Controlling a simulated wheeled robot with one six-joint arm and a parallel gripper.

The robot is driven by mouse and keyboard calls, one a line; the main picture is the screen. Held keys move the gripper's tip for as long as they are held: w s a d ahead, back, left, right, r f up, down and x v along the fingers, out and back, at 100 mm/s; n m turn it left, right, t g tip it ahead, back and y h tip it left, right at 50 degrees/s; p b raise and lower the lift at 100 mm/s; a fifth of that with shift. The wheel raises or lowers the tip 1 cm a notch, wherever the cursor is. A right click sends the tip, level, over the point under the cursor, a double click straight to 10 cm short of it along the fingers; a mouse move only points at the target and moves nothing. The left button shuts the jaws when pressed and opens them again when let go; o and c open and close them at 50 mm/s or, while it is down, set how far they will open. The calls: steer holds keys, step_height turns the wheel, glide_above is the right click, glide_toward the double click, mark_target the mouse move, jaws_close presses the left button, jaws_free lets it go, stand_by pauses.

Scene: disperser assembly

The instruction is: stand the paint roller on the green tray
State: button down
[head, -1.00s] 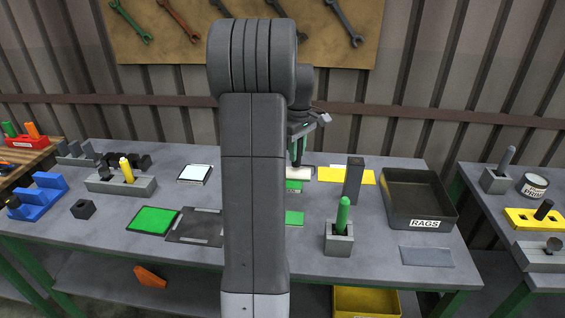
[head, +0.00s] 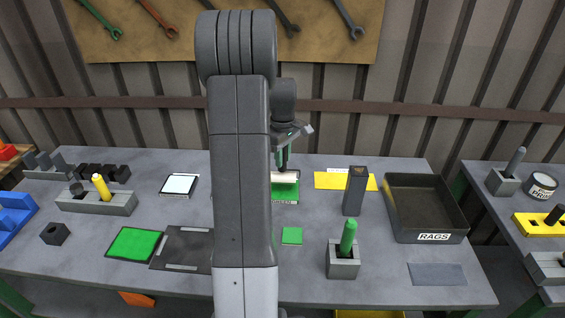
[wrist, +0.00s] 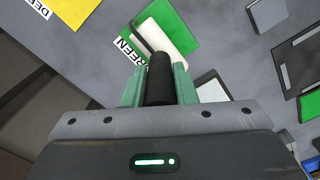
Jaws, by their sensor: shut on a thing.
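The paint roller has a cream head (head: 285,177) and a black handle (wrist: 159,80). My gripper (wrist: 160,75) is shut on the handle, its green fingers on either side. The green tray (wrist: 188,22) carries a label, partly hidden, ending in "REEN". The roller's head lies over this tray in the wrist view, and over its far half in the head view, where the tray (head: 287,190) is partly hidden by my arm. I cannot tell whether the roller touches the tray.
A yellow sheet (head: 335,181) lies right of the tray. A tall dark block (head: 355,191), a grey holder (head: 343,262) with a green handle (head: 348,237) and the rags bin (head: 428,207) stand further right. A small green square (head: 292,236) lies in front.

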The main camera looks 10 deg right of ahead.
steer(key=shift+f, duration=1.25)
steer(key=shift+f, duration=0.1)
steer(key=c, duration=1.2)
jaws_free()
steer(key=shift+o, duration=0.2)
step_height(320, 180, up, 12)
steer(key=shift+r+b, duration=0.1)
steer(key=shift+b, duration=0.3)
